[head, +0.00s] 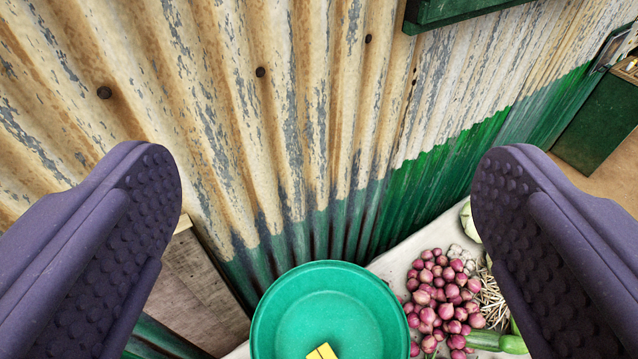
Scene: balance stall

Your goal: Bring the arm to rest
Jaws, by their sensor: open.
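My gripper (327,195) is open, with its two dark purple, studded fingers wide apart at the left and right of the head view. Nothing is between the fingertips. Below and ahead of it is a round green dish (330,274) with a yellow block (322,352) on it, cut off by the bottom edge. The rest of my arm is not in view.
A corrugated metal wall (300,110), cream above and green below, fills the background. Red onions (440,300) and other vegetables lie on a pale cloth (395,262) at lower right. A green box (600,120) stands at far right. A wooden board (195,275) is at lower left.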

